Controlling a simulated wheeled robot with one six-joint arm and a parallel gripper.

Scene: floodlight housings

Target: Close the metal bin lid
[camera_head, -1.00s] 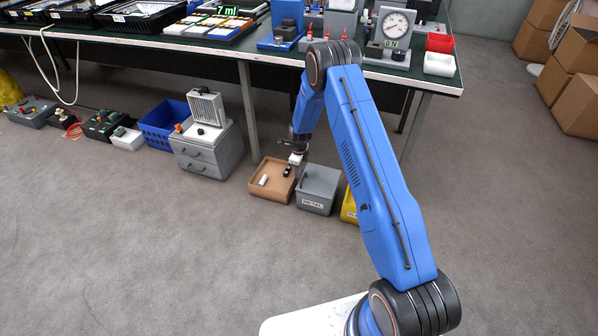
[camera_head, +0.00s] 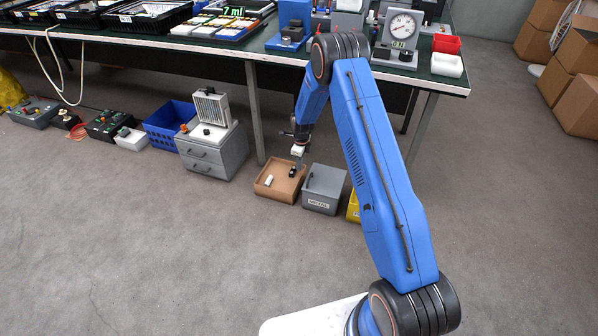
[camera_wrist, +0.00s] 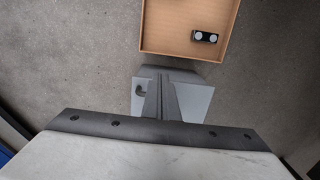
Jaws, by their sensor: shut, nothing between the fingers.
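The grey metal bin (camera_head: 320,203) stands on the floor with a "METAL" label on its front. Its top is a flat grey area with a small dark handle-like shape at the left; I cannot tell how far the lid is down. In the wrist view, a grey surface of the bin (camera_wrist: 199,102) shows behind and beside the fingers, with a dark hooked shape at its left. My gripper (camera_head: 299,164) is shut and empty, above and left of the bin, near the brown tray's back right side. It also shows in the wrist view (camera_wrist: 163,80). Contact with the bin cannot be told.
A brown tray (camera_head: 262,190) with a white and a black item lies left of the bin. A yellow bin (camera_head: 352,208) is at its right, partly behind my arm. A grey drawer unit (camera_head: 206,160) and table leg (camera_head: 254,110) stand nearby. Floor in front is clear.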

